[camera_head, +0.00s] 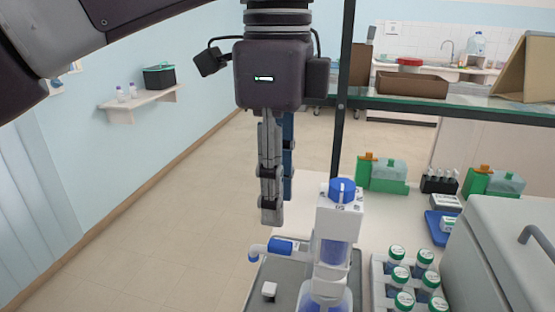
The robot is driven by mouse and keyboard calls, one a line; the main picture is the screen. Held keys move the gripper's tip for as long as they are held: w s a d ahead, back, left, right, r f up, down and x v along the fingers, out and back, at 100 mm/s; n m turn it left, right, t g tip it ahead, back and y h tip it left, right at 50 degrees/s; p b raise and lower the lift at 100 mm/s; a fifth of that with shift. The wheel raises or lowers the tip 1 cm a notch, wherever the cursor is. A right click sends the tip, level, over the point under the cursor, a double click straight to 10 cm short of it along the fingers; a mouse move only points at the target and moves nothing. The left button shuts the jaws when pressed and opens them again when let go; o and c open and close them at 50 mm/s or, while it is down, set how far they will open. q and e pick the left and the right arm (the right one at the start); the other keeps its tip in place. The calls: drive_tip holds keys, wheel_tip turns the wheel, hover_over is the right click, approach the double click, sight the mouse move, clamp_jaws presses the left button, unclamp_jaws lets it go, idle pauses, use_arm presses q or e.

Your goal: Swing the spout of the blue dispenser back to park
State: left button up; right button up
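The blue dispenser (334,250) stands upright at the front of the bench, with a white head, a blue knob (341,190) on top and a blue bottle below. Its spout (272,246) sticks out to the left and ends in a blue tip (253,254). My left gripper (278,207) hangs fingers down, above the spout and left of the dispenser head. It appears clear of both. Its fingers overlap in this view, so their opening cannot be judged; no held object shows. My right gripper is out of view.
The dispenser stands on a grey tray (279,270) with a small white block (269,290). A rack of green-capped bottles (402,274) stands close on the right, beside a large grey box (505,250). A dark shelf post (343,110) rises behind. Left of the bench is open floor.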

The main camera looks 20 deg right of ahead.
use_arm(q)
drive_tip(key=shift+r, duration=2.45)
